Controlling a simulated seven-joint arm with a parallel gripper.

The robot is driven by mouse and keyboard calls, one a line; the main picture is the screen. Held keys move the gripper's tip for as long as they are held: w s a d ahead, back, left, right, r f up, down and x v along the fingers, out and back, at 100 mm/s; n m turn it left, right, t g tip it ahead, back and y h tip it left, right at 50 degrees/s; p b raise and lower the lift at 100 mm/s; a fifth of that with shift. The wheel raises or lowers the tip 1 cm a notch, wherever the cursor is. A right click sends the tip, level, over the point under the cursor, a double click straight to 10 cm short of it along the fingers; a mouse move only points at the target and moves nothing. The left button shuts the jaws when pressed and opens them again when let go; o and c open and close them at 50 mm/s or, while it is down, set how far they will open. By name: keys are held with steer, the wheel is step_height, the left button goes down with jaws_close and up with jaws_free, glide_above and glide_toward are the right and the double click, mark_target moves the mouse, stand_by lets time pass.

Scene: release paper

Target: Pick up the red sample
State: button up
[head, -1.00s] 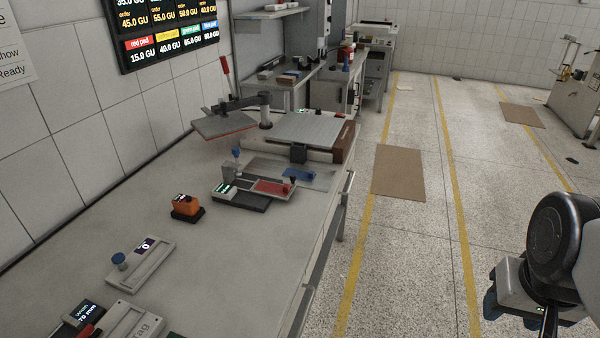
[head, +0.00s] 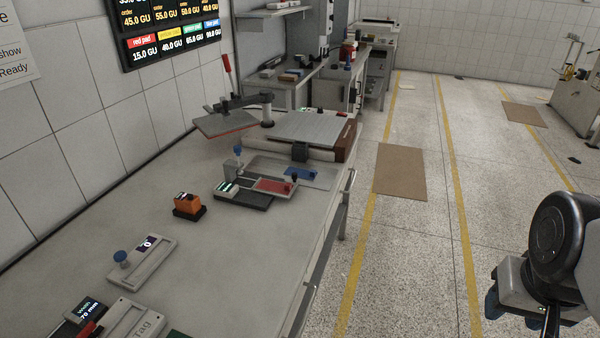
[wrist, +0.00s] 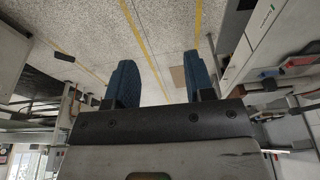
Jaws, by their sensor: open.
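A flat red piece (head: 273,186), which looks like the red sample, lies on a dark-based device with a small lit display, in the middle of the bench in the head view. A blue piece (head: 300,174) lies on a grey plate just behind it. My gripper shows in the wrist view (wrist: 160,80) with two blue fingers spread apart and nothing between them. In the head view, part of my arm's end is at the lower right, over the floor and well away from the bench.
An orange device (head: 187,205) stands on the bench left of the red piece. A grey gauge with a blue knob (head: 148,258) lies nearer. A press with a grey platen (head: 306,130) stands behind. The bench (head: 235,262) is clear at its front middle.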

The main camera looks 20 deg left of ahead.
stand_by(0.4)
steer(key=o, duration=0.8)
steer(key=shift+o, duration=0.2)
